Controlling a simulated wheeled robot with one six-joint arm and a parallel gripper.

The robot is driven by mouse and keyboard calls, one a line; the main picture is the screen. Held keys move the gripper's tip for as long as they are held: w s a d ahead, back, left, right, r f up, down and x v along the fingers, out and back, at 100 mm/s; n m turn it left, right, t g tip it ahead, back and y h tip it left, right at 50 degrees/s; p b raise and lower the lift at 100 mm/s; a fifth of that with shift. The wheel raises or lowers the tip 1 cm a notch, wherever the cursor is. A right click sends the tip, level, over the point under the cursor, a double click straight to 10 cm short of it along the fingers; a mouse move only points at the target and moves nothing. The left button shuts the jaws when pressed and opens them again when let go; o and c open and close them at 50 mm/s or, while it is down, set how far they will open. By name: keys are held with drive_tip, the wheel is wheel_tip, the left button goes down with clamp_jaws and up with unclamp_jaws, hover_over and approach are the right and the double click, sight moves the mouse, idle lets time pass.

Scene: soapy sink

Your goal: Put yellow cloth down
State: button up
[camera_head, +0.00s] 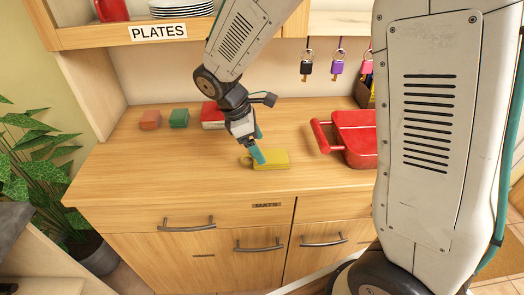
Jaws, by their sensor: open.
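A yellow cloth (271,160) lies flat on the wooden counter (140,178), near the middle. My gripper (258,146) points down at the left part of the cloth. Its teal fingers are open, one in front of the cloth's left end and one behind it. Whether the fingers touch the cloth cannot be told. The fingers hide part of the cloth's left end.
An orange block (150,120), a green block (179,118) and a red object (212,113) stand at the back left. A shelf labelled PLATES (158,32) hangs above. The counter's left front is clear.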

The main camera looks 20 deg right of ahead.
drive_tip(key=s+v, duration=0.1)
drive_tip(key=v, duration=0.7)
drive_tip(key=shift+w+r, duration=0.2)
drive_tip(key=shift+w, duration=0.2)
drive_tip(key=s+d+r+m+y, duration=0.2)
drive_tip(key=s+d+r+m, duration=0.5)
drive_tip(key=s, duration=0.4)
drive_tip(key=s+d+m+t+y, duration=0.2)
drive_tip(key=s+m, duration=0.5)
drive_tip(key=s, duration=0.6)
drive_tip(key=shift+d+t, duration=0.2)
drive_tip(key=shift+t, duration=0.2)
drive_tip(key=shift+s+f, duration=0.1)
